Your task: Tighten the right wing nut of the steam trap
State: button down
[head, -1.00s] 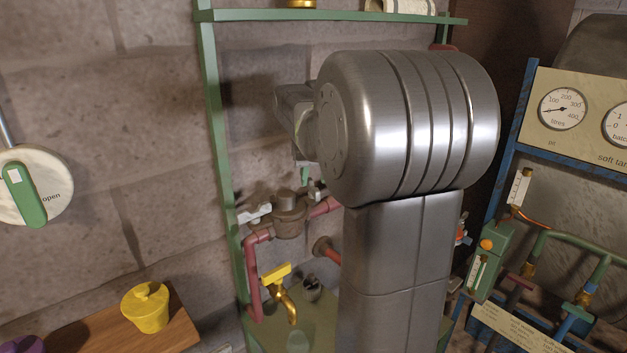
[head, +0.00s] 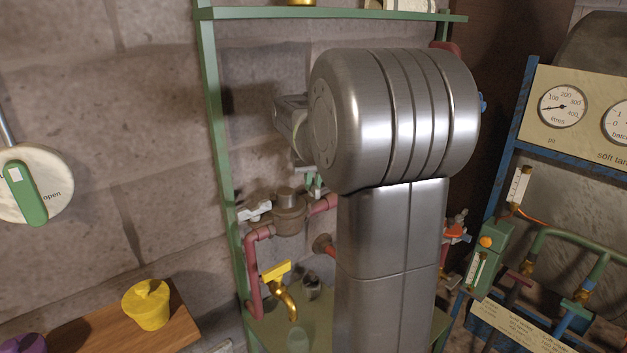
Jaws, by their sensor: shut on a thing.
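The steam trap (head: 290,219) is a dull brown-grey body with a round cap, set in a dark red pipe in the head view. Its pale left wing nut (head: 254,214) sticks out on the left side. My gripper (head: 314,183) shows only as a small greenish and grey part just above the trap's right side, below my wrist. It is shut at the place of the right wing nut. The nut itself is mostly hidden by the fingers and my arm, so its angle cannot be told.
A green frame (head: 218,150) stands around the trap. A brass tap with a yellow handle (head: 276,271) is below. A yellow pot (head: 147,305) stands on a wooden shelf at lower left. A gauge panel (head: 590,115) and green pipework are at right. My arm blocks the middle.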

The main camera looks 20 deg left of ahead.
jog(key=shift+m, duration=0.3)
jog(key=m+h, duration=0.1)
jog(key=m, duration=0.1)
jog(key=shift+a+m+t, duration=0.15)
jog(key=shift+m+t, duration=0.25)
jog(key=m+h+b, duration=0.1)
jog(key=m, duration=0.2)
jog(key=shift+a+m+h, duration=0.1)
jog(key=shift+m+h, duration=0.2)
jog(key=m+h, duration=0.1)
jog(key=m, duration=0.2)
jog(key=m+h, duration=0.1)
jog(key=m, duration=0.2)
jog(key=shift+a+r, duration=0.1)
jog(key=shift+m+g+h, duration=0.3)
jog(key=shift+m, duration=0.1)
jog(key=c, duration=1.5)
grip_release()
jog(key=shift+o, duration=0.2)
